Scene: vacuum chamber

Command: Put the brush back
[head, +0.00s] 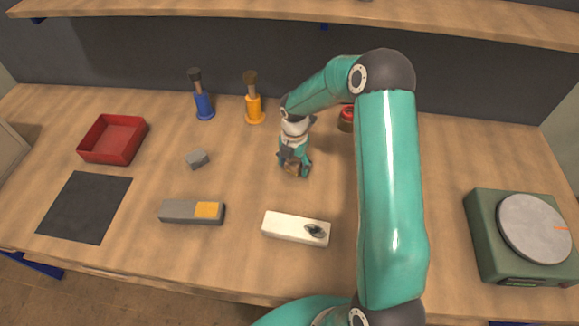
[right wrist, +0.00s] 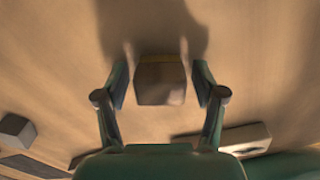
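My right gripper (head: 294,168) points down near the middle of the table. Its fingers stand on both sides of a small brown block-like thing (head: 291,169). In the right wrist view the brown thing (right wrist: 161,82) sits between the open fingertips (right wrist: 160,88), with a gap on each side. I cannot tell whether it is part of a brush. Two upright brush-like things stand at the back: one in blue (head: 203,105) with a dark top, one in yellow (head: 254,108) with a brown top. A red-topped round thing (head: 346,117) is partly hidden behind my right arm. My left gripper is not in view.
A red tray (head: 113,158), a black mat (head: 84,207) and a small grey block (head: 197,159) are at left. A grey-and-yellow bar (head: 191,212) and a cream block (head: 296,229) lie in front. A green scale (head: 505,270) stands at right. A shelf overhangs the back.

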